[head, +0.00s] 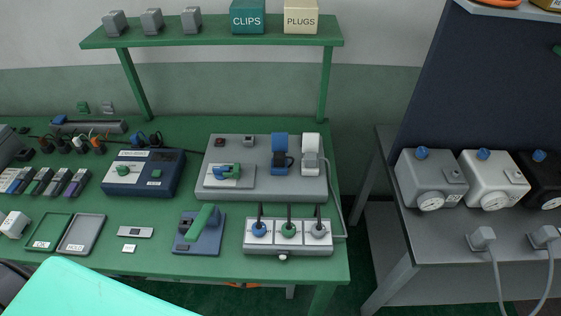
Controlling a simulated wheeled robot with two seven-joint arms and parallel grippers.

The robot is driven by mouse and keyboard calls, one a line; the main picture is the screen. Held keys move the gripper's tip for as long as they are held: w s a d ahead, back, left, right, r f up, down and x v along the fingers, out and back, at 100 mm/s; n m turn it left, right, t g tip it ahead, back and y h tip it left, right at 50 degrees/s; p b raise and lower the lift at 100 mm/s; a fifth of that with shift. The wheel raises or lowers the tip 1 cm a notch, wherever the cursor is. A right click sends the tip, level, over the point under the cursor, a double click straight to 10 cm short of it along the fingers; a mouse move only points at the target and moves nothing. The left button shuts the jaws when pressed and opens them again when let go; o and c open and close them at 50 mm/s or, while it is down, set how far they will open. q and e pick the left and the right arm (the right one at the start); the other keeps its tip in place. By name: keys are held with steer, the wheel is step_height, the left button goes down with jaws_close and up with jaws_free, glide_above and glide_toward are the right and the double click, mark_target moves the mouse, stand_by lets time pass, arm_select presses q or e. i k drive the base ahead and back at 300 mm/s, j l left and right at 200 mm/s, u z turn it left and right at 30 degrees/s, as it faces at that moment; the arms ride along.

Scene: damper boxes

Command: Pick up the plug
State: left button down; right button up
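Two grey plug-like blocks with pale cables stand on the grey bench at the right, the left plug (482,238) and the right plug (544,236). Their cables hang down over the front edge. A yellowish box labelled PLUGS (300,18) stands on the green shelf; its contents are hidden. I cannot tell which plug the task means. Neither of my grippers shows in the head view.
Damper boxes with blue knobs, grey (430,178), white (494,180) and black, stand behind the plugs. The green table (180,262) holds fixtures, trays and connectors. A mint-coloured surface (90,292) covers the lower left. A gap separates table and bench.

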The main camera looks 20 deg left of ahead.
mark_target(310, 157)
steer(key=k+j, duration=0.1)
steer(key=j, duration=0.25)
steer(key=k+j, duration=0.15)
steer(key=j, duration=0.2)
steer(key=i+l+u, duration=0.1)
steer(key=l+u, duration=0.8)
steer(key=l, duration=0.15)
steer(key=k+l+u, duration=0.1)
steer(key=l+u, duration=0.35)
